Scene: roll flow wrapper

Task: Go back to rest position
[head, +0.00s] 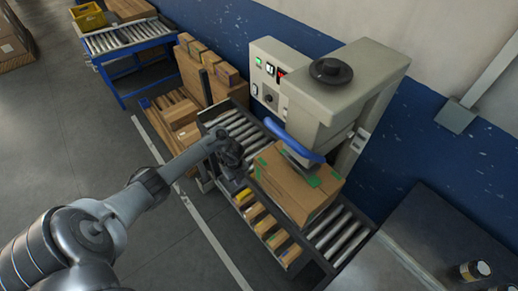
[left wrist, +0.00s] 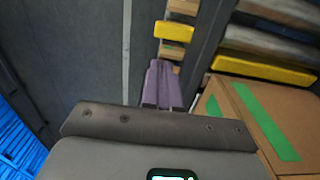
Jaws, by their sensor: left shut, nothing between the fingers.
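My left gripper (head: 234,157) is at the near edge of the roller conveyor, to the left of the taped carton and apart from it. In the left wrist view its fingers (left wrist: 162,88) are together with nothing between them. The carton (head: 285,196) with green tape sits on the rollers under the wrapper's blue arm. It also shows at the right of the left wrist view (left wrist: 245,115). My right gripper is in neither view.
The beige wrapping machine (head: 330,95) stands behind the conveyor (head: 340,240). Several cartons and a yellow item (head: 243,195) lie below the conveyor's near side. A blue-framed roller table (head: 125,38) stands at the back left. The floor (head: 75,130) at left is clear.

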